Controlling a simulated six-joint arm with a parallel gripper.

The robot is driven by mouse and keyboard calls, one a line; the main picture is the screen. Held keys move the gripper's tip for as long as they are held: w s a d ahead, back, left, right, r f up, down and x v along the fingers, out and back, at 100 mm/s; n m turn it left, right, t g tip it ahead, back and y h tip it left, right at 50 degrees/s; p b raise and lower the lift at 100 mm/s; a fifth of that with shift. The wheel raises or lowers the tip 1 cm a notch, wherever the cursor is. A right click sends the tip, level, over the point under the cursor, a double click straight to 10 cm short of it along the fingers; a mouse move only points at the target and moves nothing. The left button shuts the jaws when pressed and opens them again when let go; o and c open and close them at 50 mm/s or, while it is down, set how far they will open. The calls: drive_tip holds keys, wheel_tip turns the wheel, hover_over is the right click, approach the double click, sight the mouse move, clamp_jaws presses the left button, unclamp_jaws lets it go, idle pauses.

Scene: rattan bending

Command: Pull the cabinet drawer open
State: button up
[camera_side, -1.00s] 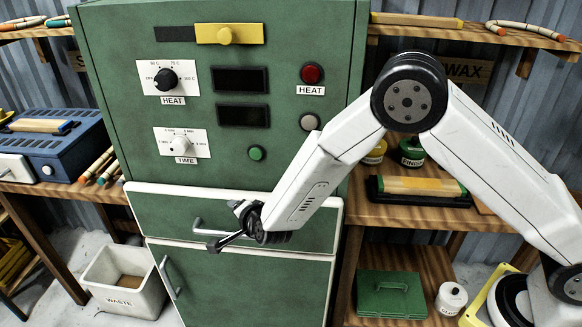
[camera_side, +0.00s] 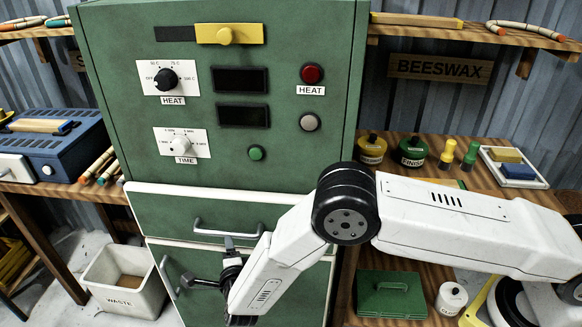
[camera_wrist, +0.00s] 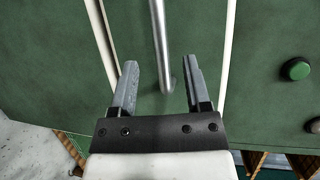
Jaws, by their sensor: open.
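The cabinet drawer (camera_side: 160,215) is a green front with white edging, below the control panel, and looks closed. Its silver bar handle (camera_side: 225,233) runs horizontally; its right part is partly hidden by my arm. My gripper (camera_side: 208,262) is open, low in front of the drawer and the door beneath, with one finger near the handle and the other below it. In the wrist view the handle (camera_wrist: 160,40) runs between the two open fingers of my gripper (camera_wrist: 161,65), with gaps on both sides. No contact shows.
Below the drawer is a cabinet door with its own upright handle (camera_side: 168,278). A white waste bin (camera_side: 125,282) stands on the floor to the left. A shelf at right holds a green box (camera_side: 392,297) and a white jar (camera_side: 451,299). A green button (camera_wrist: 296,69) shows in the wrist view.

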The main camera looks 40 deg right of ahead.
sight(226, 234)
drive_tip(key=shift+x, duration=3.8)
clamp_jaws()
